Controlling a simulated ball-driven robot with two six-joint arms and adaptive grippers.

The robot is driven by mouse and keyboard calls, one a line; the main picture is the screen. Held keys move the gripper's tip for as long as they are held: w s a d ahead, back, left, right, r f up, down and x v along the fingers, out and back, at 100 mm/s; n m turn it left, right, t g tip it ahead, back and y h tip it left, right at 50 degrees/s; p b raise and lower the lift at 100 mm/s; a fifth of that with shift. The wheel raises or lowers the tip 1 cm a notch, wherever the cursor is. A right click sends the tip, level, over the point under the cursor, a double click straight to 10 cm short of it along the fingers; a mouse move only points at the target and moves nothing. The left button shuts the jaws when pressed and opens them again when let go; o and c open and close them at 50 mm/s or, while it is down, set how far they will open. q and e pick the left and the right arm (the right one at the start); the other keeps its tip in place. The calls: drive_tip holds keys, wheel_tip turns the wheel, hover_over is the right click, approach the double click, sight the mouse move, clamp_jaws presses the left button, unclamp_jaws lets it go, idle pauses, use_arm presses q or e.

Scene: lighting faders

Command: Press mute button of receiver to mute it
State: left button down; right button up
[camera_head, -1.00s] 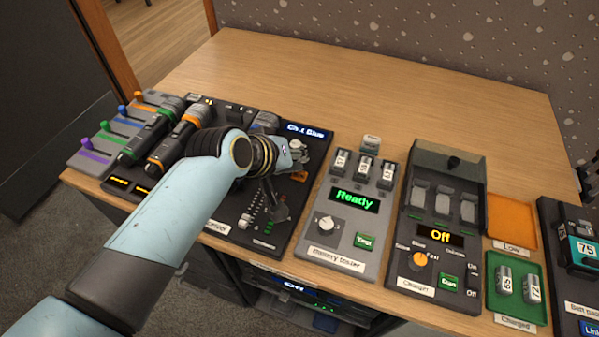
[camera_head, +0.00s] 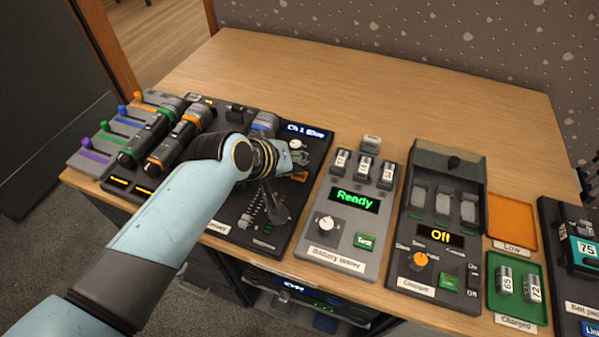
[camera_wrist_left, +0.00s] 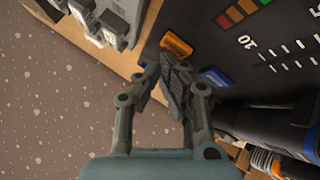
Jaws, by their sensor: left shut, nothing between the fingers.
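The receiver (camera_head: 229,213) is a dark panel with a lit display (camera_head: 305,130) reading a channel and "Blue". My left gripper (camera_wrist_left: 168,72) is shut and empty, low over the receiver. In the left wrist view its fingertips are close below an orange button (camera_wrist_left: 176,46) and just left of a blue button (camera_wrist_left: 213,76). I cannot tell whether they touch either one. In the head view the orange button (camera_head: 300,177) shows partly beside my gripper, and my arm covers much of the panel. The label on neither button is readable. My right gripper is not in view.
Microphones (camera_head: 182,140) with green and orange bands lie left of my gripper. A battery tester (camera_head: 318,238) showing "Ready" is right of the receiver, then a charger (camera_head: 410,266) showing "Off", and orange and green trays. The back of the table (camera_head: 350,85) is clear.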

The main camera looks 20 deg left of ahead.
use_arm(q)
drive_tip(key=shift+f, duration=0.35)
idle(0.4)
idle(0.3)
drive_tip(key=shift+r+p, duration=0.75)
drive_tip(key=shift+p, duration=0.1)
wheel_tip(320, 180, up, 5)
drive_tip(key=p, duration=0.5)
drive_tip(key=shift+r+p, duration=0.1)
drive_tip(key=shift+p, duration=0.2)
